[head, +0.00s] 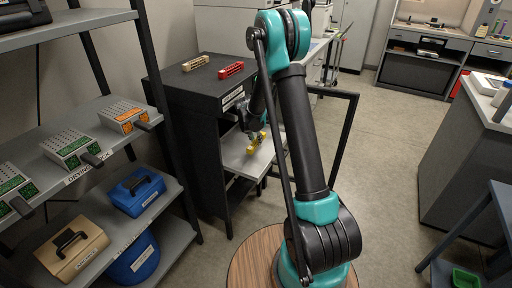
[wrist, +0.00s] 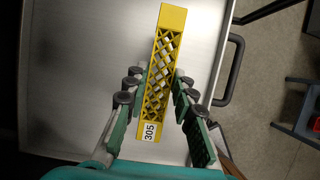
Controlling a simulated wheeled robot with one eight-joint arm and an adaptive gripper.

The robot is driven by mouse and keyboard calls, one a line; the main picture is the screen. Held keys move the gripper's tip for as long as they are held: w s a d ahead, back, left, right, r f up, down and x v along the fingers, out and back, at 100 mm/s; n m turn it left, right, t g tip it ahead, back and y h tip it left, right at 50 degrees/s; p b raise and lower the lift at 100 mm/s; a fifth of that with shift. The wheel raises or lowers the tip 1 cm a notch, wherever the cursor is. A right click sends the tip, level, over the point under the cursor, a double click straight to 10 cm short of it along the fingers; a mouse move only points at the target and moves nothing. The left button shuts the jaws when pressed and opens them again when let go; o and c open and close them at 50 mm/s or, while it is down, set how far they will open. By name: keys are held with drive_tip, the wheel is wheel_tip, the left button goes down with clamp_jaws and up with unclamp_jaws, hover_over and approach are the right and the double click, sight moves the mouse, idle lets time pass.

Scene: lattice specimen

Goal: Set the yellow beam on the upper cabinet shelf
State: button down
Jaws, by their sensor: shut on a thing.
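The yellow beam (wrist: 169,40) is a lattice bar with solid ends and a white tag reading 305, seen upright in the wrist picture. My gripper (wrist: 158,82) has its green fingers on both long sides of the beam, shut on it. Under the beam is a flat, pale metal shelf (wrist: 75,60) with a dark handle at its right. In the head view the yellow beam (head: 255,143) is over the pulled-out shelf (head: 243,163) of the dark cabinet (head: 188,98). I cannot tell whether the beam touches the shelf. My arm hides part of the cabinet front.
A yellowish beam (head: 195,63) and a red beam (head: 231,70) lie on the cabinet top. A rack (head: 95,120) at left holds lattice blocks, a blue case (head: 136,191) and a tan case (head: 71,250). A dark frame stands right of the shelf. Floor (head: 385,150) at right is clear.

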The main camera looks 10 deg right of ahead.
sight(256, 146)
drive_tip(key=shift+f, duration=2.15)
drive_tip(key=c, duration=1.3)
unclamp_jaws()
drive_tip(key=shift+f, duration=0.1)
drive_tip(key=shift+o, duration=0.2)
